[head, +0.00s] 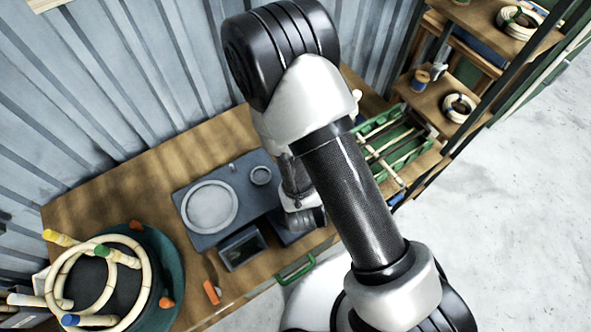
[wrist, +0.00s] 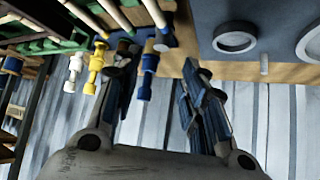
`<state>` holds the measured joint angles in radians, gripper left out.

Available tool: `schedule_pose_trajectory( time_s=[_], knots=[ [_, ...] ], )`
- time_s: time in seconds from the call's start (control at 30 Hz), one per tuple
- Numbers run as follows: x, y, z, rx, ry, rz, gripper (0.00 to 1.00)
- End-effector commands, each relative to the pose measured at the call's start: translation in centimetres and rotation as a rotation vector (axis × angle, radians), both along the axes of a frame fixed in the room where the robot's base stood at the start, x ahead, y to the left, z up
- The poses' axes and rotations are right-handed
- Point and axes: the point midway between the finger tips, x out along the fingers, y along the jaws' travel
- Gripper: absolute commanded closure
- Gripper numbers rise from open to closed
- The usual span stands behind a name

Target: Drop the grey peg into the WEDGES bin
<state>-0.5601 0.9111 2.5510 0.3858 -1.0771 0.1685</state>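A small grey peg (wrist: 264,64) stands at the edge of the dark grey tray in the wrist view, beside a round ring. It looks like the small grey piece (head: 232,167) at the tray's back edge in the head view. My gripper (wrist: 160,82) is open, with nothing between its fingers; the peg is to the right of them, apart. In the head view my gripper (head: 306,218) is partly hidden by my arm, over the tray's right side. An open dark bin (head: 243,248) sits at the tray's front. I can read no WEDGES label.
The dark tray (head: 190,232) holds a round plate (head: 210,207) and small ring (head: 261,175). A rattan hoop jig (head: 170,262) stands at left, with an orange wedge (head: 211,292) nearby. A green rack (head: 390,135) with poles is at right, beyond it shelves (head: 440,95).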

Motion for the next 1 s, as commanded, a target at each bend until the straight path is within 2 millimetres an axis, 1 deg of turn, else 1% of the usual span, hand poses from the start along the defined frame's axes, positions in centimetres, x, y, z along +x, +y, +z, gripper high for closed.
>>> schedule_pose_trajectory(
  time_s=[0.03, 0.47, 0.6, 0.8, 1.0],
  knots=[
    [0.5, 0.0, -0.8, 0.003, -0.004, -0.001, 0.61],
    [2.2, 0.2, -2.7, 0.002, -0.004, -0.001, 0.61],
    [3.4, 0.2, -3.9, 0.002, -0.002, -0.001, 0.61],
    [5.0, 0.4, -5.1, -0.001, 0.001, -0.001, 0.61],
    [6.0, 0.5, -6.0, 0.0, 0.0, 0.0, 0.61]
  ],
)
